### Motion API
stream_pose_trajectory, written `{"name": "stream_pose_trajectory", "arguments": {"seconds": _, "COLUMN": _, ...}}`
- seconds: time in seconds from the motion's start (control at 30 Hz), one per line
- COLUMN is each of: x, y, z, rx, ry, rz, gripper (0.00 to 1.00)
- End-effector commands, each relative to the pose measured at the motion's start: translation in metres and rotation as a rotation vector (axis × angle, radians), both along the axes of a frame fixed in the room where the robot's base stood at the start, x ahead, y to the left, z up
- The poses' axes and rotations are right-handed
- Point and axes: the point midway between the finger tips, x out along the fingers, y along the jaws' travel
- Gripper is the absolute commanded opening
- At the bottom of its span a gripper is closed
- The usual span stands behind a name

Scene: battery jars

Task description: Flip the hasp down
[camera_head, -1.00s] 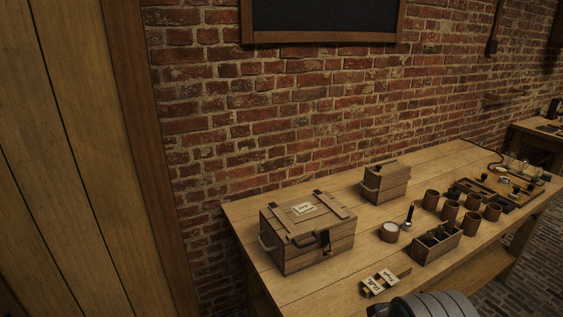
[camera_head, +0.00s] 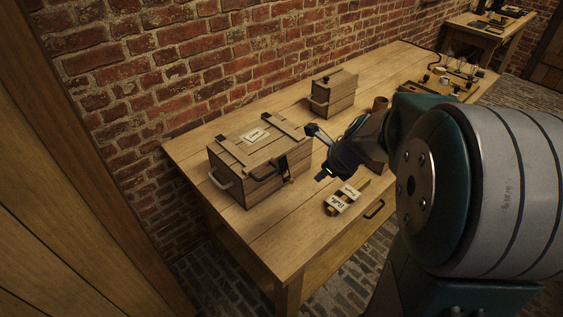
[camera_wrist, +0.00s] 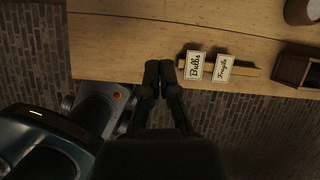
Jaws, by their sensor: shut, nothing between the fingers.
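A wooden chest (camera_head: 236,175) with a labelled lid stands at the near left of the workbench in the head view. Its lid looks closed. The small dark hasp (camera_head: 287,173) is on the chest's front, right of the dark handle; it is too small to tell clearly how it lies. My gripper (camera_head: 313,131) is in the air to the right of the chest, apart from it. In the wrist view my gripper's (camera_wrist: 161,68) two dark fingers are together with nothing between them, over the table's front edge. The chest is not in the wrist view.
Two label cards, Bulbs (camera_wrist: 195,64) and Fragile (camera_wrist: 223,67), stand on a wooden strip near the front edge. A smaller wooden box (camera_head: 333,95) stands behind. My arm hides much of the bench's right side. Bare tabletop (camera_head: 275,228) lies before the chest.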

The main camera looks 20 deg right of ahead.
Motion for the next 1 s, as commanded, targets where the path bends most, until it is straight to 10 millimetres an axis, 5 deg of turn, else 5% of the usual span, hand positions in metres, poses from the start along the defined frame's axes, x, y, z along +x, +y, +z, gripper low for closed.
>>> {"name": "stream_pose_trajectory", "arguments": {"seconds": 0.2, "x": 0.008, "y": -0.014, "z": -0.015, "rx": 0.08, "ry": 0.027, "rz": -0.163, "gripper": 0.0}}
{"name": "stream_pose_trajectory", "arguments": {"seconds": 0.8, "x": 0.051, "y": 0.006, "z": -0.104, "rx": 0.078, "ry": 0.031, "rz": -0.157, "gripper": 0.0}}
{"name": "stream_pose_trajectory", "arguments": {"seconds": 1.0, "x": 0.078, "y": 0.016, "z": -0.11, "rx": 0.076, "ry": 0.026, "rz": -0.153, "gripper": 0.0}}
